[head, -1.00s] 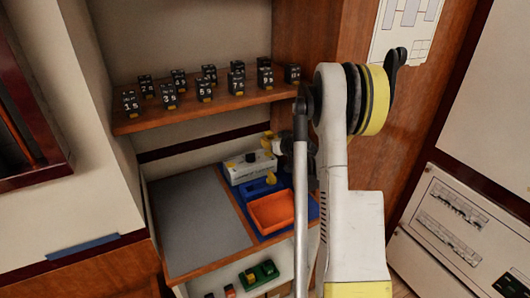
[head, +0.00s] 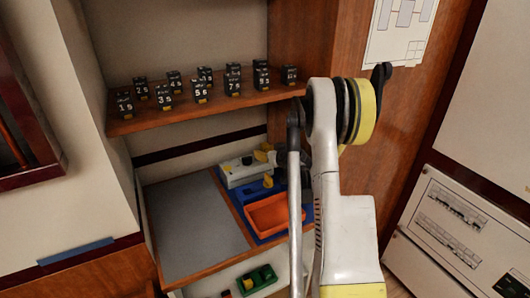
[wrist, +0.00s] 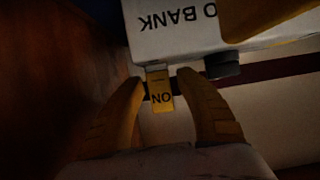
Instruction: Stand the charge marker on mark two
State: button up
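A white box (head: 243,170) lettered "O BANK" stands at the back of the lower worktop; its lettering is upside down in the wrist view (wrist: 180,25). A yellow tab marked "ON" (wrist: 161,92) hangs from its edge. My gripper (wrist: 160,78) has its two yellow fingers apart, one on each side of the tab; narrow gaps seem to show. In the head view my arm partly hides the gripper. A small yellow piece (head: 268,181) is at the blue tray behind the orange bin.
A blue tray (head: 236,205) holds an orange bin (head: 268,214). A bare grey mat (head: 195,225) lies to their left. Several numbered black blocks stand on the wooden shelf (head: 200,108) above. Below the worktop is a green piece (head: 258,279).

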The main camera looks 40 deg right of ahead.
jog(key=shift+s+r+p, duration=0.3)
jog(key=p+v, duration=0.2)
jog(key=v, duration=0.9)
jog(key=s+a+r+n+g+y, duration=0.1)
jog(key=a+r, duration=0.2)
jog(key=a, duration=0.6)
jog(key=s+a+r+g+y, duration=0.15)
jog(key=a+r, duration=0.25)
jog(key=a, duration=0.5)
jog(key=s+a+r+n+g+y, duration=0.1)
jog(key=a+r, duration=0.2)
jog(key=a, duration=0.7)
jog(key=s+a+g, duration=0.1)
jog(key=s+a, duration=0.4)
jog(key=s, duration=0.3)
jog(key=s+a+g, duration=0.1)
jog(key=s+a, duration=0.4)
jog(key=s, duration=0.3)
jog(key=shift+s+a+r+n+g, duration=0.2)
jog(key=shift+s+a+n+g, duration=0.05)
jog(key=shift+a+n+g, duration=0.1)
jog(key=shift+d+h, duration=0.1)
jog(key=shift+h, duration=0.15)
